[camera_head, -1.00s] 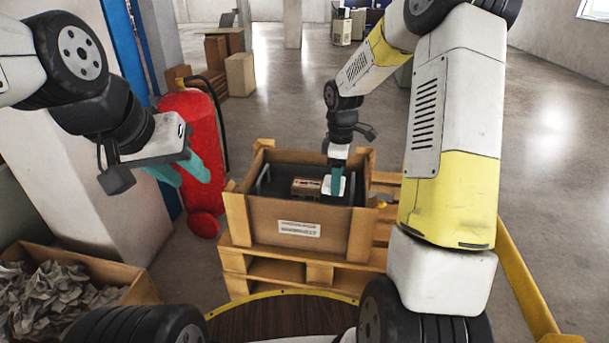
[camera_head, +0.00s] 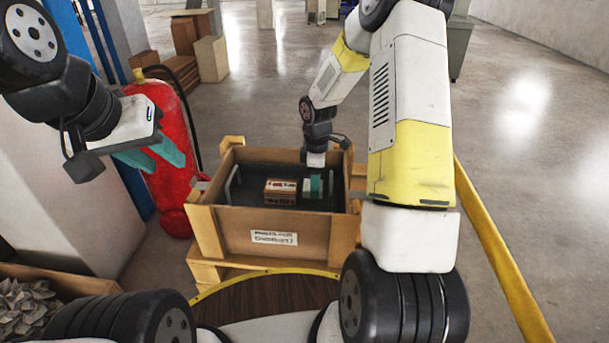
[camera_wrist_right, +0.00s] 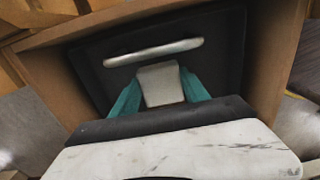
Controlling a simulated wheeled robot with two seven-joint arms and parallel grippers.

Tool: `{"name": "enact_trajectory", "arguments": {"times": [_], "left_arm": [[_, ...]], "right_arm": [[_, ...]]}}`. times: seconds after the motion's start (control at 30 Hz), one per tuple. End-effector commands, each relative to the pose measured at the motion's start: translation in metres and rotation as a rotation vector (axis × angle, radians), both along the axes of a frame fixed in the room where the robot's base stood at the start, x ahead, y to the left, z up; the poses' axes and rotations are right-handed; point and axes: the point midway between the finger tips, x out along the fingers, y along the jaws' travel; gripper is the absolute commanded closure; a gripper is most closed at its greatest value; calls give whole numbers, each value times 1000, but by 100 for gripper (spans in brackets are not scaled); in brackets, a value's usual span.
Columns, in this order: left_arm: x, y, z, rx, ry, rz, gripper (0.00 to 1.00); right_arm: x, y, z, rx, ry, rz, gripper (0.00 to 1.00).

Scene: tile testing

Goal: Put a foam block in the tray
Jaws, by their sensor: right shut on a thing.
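The black tray (camera_head: 262,172) with metal handles lies inside an open wooden crate (camera_head: 224,226). My right gripper (camera_head: 313,187) reaches down into the crate at the right part of the tray. It is shut on a pale foam block (camera_wrist_right: 162,84), which shows between its teal fingers in the right wrist view, near a tray handle (camera_wrist_right: 153,52). Whether the block touches the tray floor I cannot tell. A brown brick-like block (camera_head: 280,191) sits in the tray to the left of the gripper. My left gripper (camera_head: 152,156) hangs empty at the left, its fingers apart.
The crate stands on a wooden pallet (camera_head: 208,268). A red fire extinguisher (camera_head: 163,135) stands left of it, near my left gripper. A box of crumpled paper (camera_head: 70,282) is at the lower left. Cardboard boxes (camera_head: 211,62) stand behind.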

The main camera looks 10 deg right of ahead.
Motion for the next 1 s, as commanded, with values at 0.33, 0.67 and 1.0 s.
{"name": "enact_trajectory", "arguments": {"times": [0.33,0.67,1.0], "left_arm": [[0,0,0,0,0,0,64],[0,0,0,0,0,0,64],[0,0,0,0,0,0,64]], "right_arm": [[0,0,-32,0,0,-1,84],[0,0,-34,0,0,-1,29],[0,0,-33,0,0,-1,25]]}}
